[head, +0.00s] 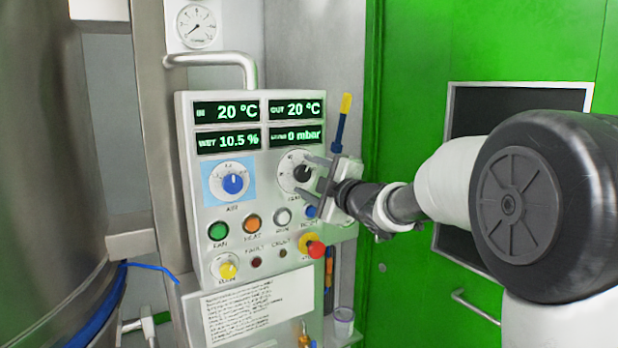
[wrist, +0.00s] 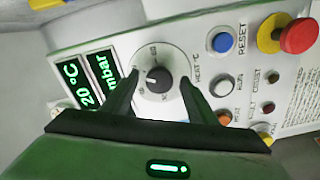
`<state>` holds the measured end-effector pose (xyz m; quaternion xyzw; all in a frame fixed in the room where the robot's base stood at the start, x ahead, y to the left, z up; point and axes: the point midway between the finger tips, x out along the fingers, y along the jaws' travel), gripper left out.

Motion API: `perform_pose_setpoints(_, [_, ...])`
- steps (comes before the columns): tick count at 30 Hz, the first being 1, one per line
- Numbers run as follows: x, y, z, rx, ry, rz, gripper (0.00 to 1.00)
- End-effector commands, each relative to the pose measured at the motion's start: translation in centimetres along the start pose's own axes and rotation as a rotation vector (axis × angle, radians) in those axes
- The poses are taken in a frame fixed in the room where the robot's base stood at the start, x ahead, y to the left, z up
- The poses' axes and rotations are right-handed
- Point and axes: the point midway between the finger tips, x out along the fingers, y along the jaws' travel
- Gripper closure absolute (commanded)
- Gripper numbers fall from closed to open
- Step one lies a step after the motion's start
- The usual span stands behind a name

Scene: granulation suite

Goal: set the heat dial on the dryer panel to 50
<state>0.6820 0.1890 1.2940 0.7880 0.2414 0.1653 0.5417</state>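The heat dial is a black knob on a round white scale plate on the dryer panel, in the head view (head: 303,174) and, near the upper middle, in the wrist view (wrist: 159,79). The lettering "HEAT °C" runs beside it in the wrist view. The knob has a small light mark, but I cannot read its setting. My gripper (head: 303,175) is open at the dial, with one finger on each side of the knob in the wrist view (wrist: 161,77). Gaps show between fingers and knob; I cannot tell their depth from the panel.
The blue air dial (head: 233,183) is left of the heat dial. Below are fan (head: 218,231), heat (head: 252,224) and run (head: 282,217) buttons, blue reset (head: 311,212) and a red mushroom button (head: 316,249). Displays (head: 226,111) sit above; a metal handle (head: 212,60) tops the panel.

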Motion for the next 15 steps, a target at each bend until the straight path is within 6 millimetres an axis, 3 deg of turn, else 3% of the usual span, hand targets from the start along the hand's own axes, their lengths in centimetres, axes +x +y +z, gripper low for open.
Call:
perform_pose_setpoints(8, [-0.3, 0.1, 0.0, -0.001, 0.0, 0.001, 0.47])
perform_pose_setpoints(11, [-1.4, 0.1, 0.0, -0.002, -0.001, 0.001, 0.47])
perform_pose_setpoints(15, [-4.2, 0.1, 0.1, -0.001, -0.003, 0.002, 0.47])
